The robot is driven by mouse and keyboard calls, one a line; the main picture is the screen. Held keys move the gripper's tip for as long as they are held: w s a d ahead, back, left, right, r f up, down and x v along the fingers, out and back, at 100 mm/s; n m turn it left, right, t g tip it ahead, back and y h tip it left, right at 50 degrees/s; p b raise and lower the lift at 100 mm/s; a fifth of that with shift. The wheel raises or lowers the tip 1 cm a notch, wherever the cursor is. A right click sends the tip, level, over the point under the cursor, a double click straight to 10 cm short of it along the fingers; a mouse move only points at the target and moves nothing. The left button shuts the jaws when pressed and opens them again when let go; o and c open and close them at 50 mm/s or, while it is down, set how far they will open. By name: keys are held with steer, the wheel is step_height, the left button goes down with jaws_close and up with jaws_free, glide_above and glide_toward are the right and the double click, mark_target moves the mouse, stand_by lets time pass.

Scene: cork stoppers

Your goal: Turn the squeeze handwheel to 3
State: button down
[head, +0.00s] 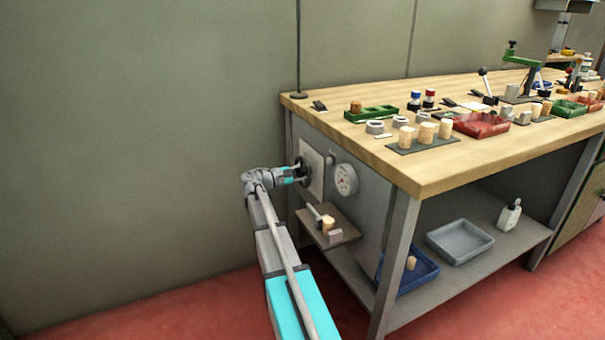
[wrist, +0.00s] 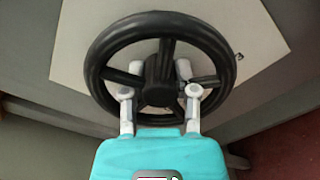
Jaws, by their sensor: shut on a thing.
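The squeeze handwheel (wrist: 111,41) is a black spoked wheel on a pale square plate (wrist: 262,40). In the head view the handwheel (head: 304,172) is on the end panel of the workbench, partly hidden by my gripper. My gripper (wrist: 161,93) is at the wheel's centre, its two fingers on either side of a black spoke or hub piece, shut on it. In the head view my gripper (head: 291,175) reaches the wheel from the left. A round white dial (head: 346,179) sits just right of the plate; its reading is too small to tell.
Below the dial, a small shelf (head: 341,227) juts from the panel and holds a cork. The bench top (head: 447,183) above carries corks, trays and tools. A blue tray (head: 423,274) and a grey tray (head: 459,240) stand on the lower shelf. The floor at left is clear.

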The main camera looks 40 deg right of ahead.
steer(key=m, duration=0.5)
steer(key=shift+w+d, duration=0.1)
steer(key=shift+w, duration=0.2)
steer(key=m, duration=0.5)
steer(key=shift+m, duration=0.4)
steer(key=m, duration=0.4)
steer(key=shift+m, duration=0.3)
steer(key=m, duration=1)
steer(key=shift+m, duration=0.4)
steer(key=m, duration=1)
steer(key=shift+m, duration=0.4)
steer(key=m, duration=0.5)
